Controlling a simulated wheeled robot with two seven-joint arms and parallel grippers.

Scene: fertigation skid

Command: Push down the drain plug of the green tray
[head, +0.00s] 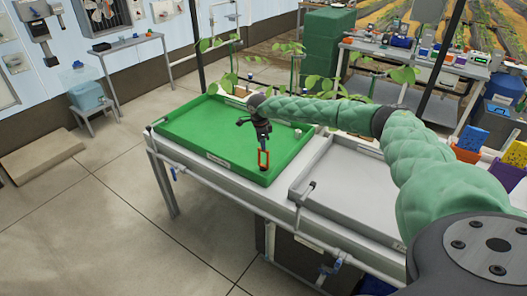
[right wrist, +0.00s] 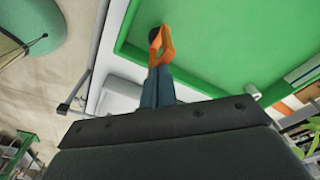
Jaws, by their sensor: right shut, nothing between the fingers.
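The green tray (head: 205,133) lies on the left part of a white-framed bench, and its floor fills much of the right wrist view (right wrist: 215,45). My right gripper (head: 263,160) points down over the tray's front right part, its orange fingertips shut and empty. In the right wrist view the fingertips (right wrist: 161,45) are beside a small dark round piece (right wrist: 155,32), likely the drain plug, near the tray's edge. The fingertips partly cover it. I cannot tell whether they touch it or how high it stands. My left gripper is not in view.
A grey tray (head: 345,190) sits on the bench to the right of the green one. A small white piece (head: 298,131) stands at the green tray's right side. Leafy plants (head: 290,50) rise behind the bench. Open floor (head: 100,210) lies at left.

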